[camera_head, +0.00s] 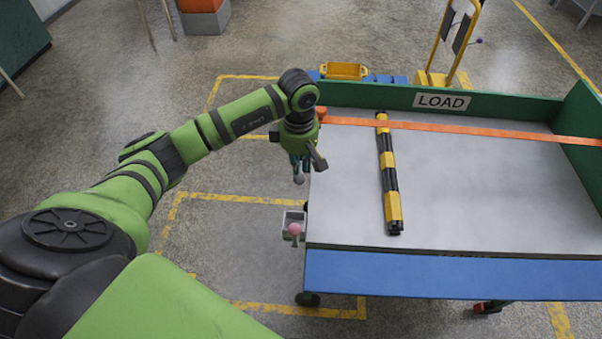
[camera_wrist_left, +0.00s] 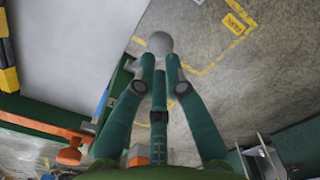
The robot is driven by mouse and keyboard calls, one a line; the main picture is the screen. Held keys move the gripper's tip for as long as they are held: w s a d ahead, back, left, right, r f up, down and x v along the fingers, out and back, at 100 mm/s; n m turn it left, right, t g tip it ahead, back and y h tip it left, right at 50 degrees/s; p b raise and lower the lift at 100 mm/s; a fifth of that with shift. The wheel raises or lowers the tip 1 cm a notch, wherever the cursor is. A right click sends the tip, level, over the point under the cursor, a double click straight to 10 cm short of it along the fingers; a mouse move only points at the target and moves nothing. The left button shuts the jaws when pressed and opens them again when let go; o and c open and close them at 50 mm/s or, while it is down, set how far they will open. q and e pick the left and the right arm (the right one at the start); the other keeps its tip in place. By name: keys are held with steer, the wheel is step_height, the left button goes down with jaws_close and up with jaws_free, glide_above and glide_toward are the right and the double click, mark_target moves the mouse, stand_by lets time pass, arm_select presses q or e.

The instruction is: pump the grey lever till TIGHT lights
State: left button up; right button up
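The grey lever shows as a round grey knob (camera_head: 299,178) at the left side of the cart; its stem is hidden. It also shows in the left wrist view (camera_wrist_left: 160,43), at my fingertips. My left gripper (camera_head: 299,166) points down from above, and its fingers (camera_wrist_left: 160,60) close in around the near side of the knob. An orange strap (camera_head: 450,129) runs across the cart bed from an orange end piece (camera_head: 321,113) beside my gripper. I see no lit TIGHT lamp. My right gripper is out of view.
The cart bed (camera_head: 480,200) carries a black and yellow bar (camera_head: 389,180) under the strap. A green wall with a LOAD sign (camera_head: 441,101) stands behind. A pink knob (camera_head: 294,228) on a small box sits nearer on the cart's left side. Floor left of it is clear.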

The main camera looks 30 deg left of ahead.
mark_target(299, 182)
arm_select(q)
steer(key=shift+f, duration=0.15)
steer(key=shift+f+b, duration=1.05)
steer(key=shift+b, duration=0.05)
steer(key=shift+s, duration=0.1)
steer(key=shift+s+d+f+b, duration=0.2)
steer(key=shift+s+f+b, duration=0.1)
steer(key=shift+f+b, duration=0.35)
steer(key=shift+s+d+f+b, duration=0.15)
steer(key=shift+s+f+b, duration=0.2)
steer(key=shift+f, duration=0.45)
steer(key=shift+s+d+f+b, duration=0.1)
steer(key=shift+s+f+b, duration=0.1)
steer(key=shift+f+b, duration=0.55)
steer(key=shift+s+d+f+b, duration=0.1)
steer(key=shift+s+f+b, duration=0.05)
steer(key=shift+f+b, duration=0.55)
